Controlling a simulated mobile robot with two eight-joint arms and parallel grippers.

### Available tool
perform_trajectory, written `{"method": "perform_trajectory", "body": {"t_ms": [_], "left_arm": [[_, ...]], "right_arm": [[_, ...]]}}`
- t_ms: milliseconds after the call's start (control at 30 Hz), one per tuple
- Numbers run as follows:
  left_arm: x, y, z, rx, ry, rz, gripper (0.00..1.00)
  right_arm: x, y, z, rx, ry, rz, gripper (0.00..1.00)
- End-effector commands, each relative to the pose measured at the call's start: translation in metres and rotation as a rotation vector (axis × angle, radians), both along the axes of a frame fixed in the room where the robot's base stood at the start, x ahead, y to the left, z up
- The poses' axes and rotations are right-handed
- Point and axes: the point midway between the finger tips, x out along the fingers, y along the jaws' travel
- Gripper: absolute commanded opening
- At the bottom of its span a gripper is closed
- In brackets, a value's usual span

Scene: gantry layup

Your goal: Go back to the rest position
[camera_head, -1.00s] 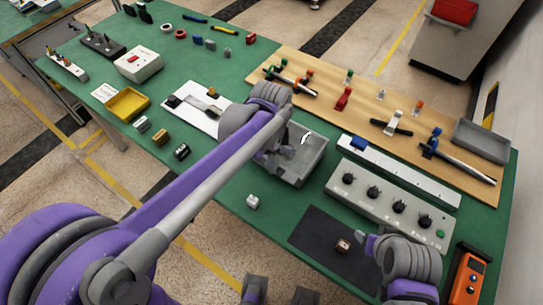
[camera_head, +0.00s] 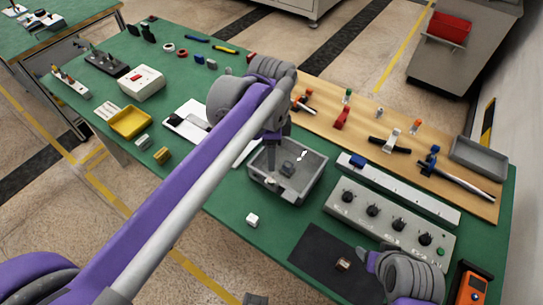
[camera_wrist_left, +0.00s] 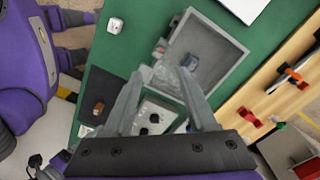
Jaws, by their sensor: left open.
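My left gripper (camera_head: 272,162) hangs from the arm across the middle of the head view, over the left part of a grey tray (camera_head: 309,188). In the left wrist view its two fingers (camera_wrist_left: 160,78) are apart, with nothing seen held between them. The grey tray (camera_wrist_left: 237,62) lies beyond the fingers there, with a dark block (camera_head: 288,168) and other small pieces inside. My right arm's end (camera_head: 400,272) is at the lower right, beside a black mat (camera_head: 318,250); its fingers cannot be made out clearly.
A small brown block (camera_head: 343,265) lies on the mat. A white cube (camera_head: 252,220) sits on the green table. A knob panel (camera_head: 390,215) and a wooden board (camera_head: 375,125) with tools are to the right. A yellow bin (camera_head: 131,122) stands at left.

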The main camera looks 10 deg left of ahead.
Motion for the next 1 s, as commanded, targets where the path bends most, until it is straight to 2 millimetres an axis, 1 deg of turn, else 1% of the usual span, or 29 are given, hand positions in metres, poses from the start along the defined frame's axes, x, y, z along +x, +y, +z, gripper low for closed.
{"method": "perform_trajectory", "body": {"t_ms": [433,567,667,767,900,1000], "left_arm": [[0.000,0.000,-0.001,-0.001,-0.001,0.004,0.57],[-0.011,0.007,-0.003,-0.006,-0.033,0.092,0.57],[-0.031,0.019,-0.009,-0.025,-0.094,0.271,0.57],[-0.059,0.034,-0.022,-0.065,-0.176,0.514,0.57],[-0.096,0.051,-0.046,-0.149,-0.284,0.854,0.57],[-0.117,0.059,-0.063,-0.214,-0.341,1.048,0.57]], "right_arm": [[0.000,0.000,0.000,0.000,0.000,0.000,0.63],[0.001,0.000,0.003,0.000,-0.001,0.000,0.63],[0.002,0.000,0.007,0.000,-0.003,0.000,0.63],[0.003,0.000,0.012,0.000,-0.006,0.000,0.63],[0.005,0.000,0.019,0.000,-0.010,0.000,0.63],[0.006,0.000,0.023,0.000,-0.012,0.000,0.63]]}}
